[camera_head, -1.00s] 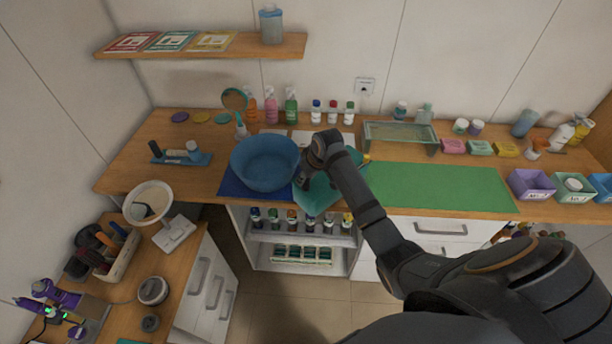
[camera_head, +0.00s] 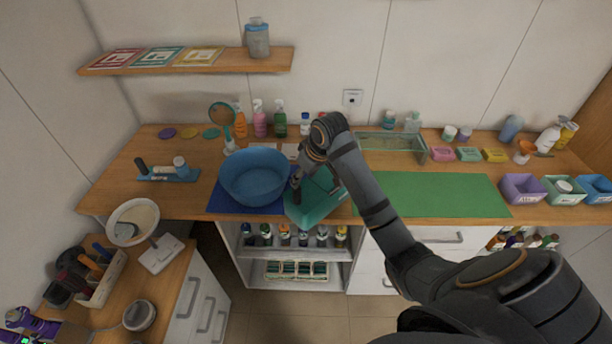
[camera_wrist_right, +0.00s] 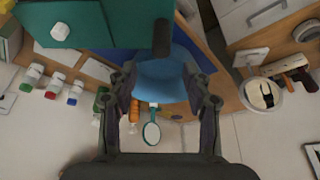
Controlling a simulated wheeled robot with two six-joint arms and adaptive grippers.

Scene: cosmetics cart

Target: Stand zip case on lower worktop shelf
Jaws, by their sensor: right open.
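The teal zip case (camera_head: 318,207) is on the worktop's front edge, right of the blue bowl, partly hidden by my right arm. My right gripper (camera_head: 297,186) is open and at the case's left side by the bowl; its fingertips are partly hidden. In the right wrist view the jaws (camera_wrist_right: 161,80) are spread, with a large teal surface (camera_wrist_right: 120,22) beyond them that looks like the case. I cannot tell whether a finger touches it. The lower shelf unit (camera_head: 262,254) under the worktop is open and holds bottles above and a rack below.
The blue bowl (camera_head: 253,175) stands on a dark blue mat close to the gripper. A glass tray (camera_head: 390,147) and a green mat (camera_head: 430,192) lie to the right. Drawers (camera_head: 440,234) adjoin the shelves. A round mirror (camera_head: 221,113) stands behind the bowl.

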